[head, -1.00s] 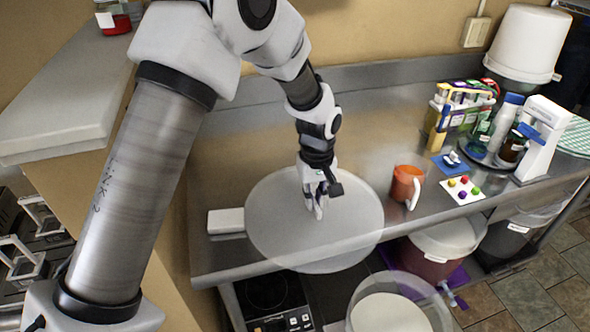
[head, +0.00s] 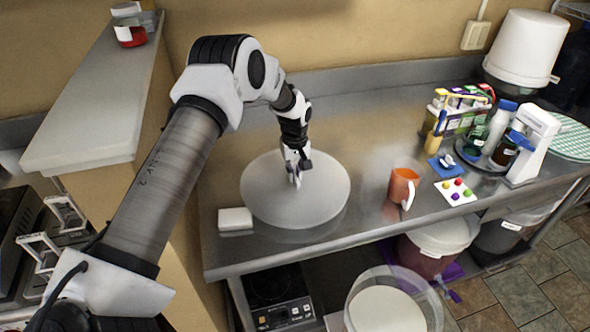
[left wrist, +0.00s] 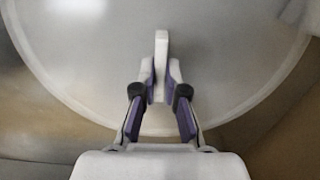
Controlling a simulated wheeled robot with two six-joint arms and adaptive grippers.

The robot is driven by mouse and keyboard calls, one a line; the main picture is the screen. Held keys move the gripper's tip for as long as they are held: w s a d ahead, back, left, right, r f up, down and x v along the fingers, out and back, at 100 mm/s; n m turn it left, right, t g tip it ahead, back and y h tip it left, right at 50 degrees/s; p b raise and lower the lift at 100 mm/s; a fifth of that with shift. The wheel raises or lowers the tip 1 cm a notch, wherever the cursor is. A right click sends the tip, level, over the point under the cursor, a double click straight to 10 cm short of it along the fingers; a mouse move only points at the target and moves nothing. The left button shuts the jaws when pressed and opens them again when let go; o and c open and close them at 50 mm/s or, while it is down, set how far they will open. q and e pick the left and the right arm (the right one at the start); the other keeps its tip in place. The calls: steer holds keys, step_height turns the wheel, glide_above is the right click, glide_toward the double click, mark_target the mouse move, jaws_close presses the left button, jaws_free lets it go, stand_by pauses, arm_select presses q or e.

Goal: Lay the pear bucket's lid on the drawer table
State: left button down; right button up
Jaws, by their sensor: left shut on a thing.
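The lid (head: 325,195) is a large, round, translucent white disc over the left part of the steel table (head: 385,125). My left gripper (head: 296,180) is shut on an upright white handle at the lid's middle. In the left wrist view both fingers (left wrist: 160,88) pinch that handle, and the lid (left wrist: 80,60) spreads out beneath. The lid looks level and very low over the tabletop; I cannot tell whether it touches. An open bucket with pale contents (head: 388,308) stands below the table's front edge. My right gripper is not in view.
A small white block (head: 235,219) sits just left of the lid. An orange mug (head: 402,187) and a card with colored dots (head: 456,191) are to the right. Bottles (head: 500,125) and a white device (head: 530,145) stand farther right. The table behind the lid is clear.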

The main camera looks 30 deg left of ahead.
arm_select(q)
steer(key=shift+w+f, duration=0.1)
steer(key=shift+f, duration=0.3)
steer(key=shift+f, duration=0.1)
steer(key=shift+f, duration=0.15)
steer(key=c, duration=1.2)
jaws_free()
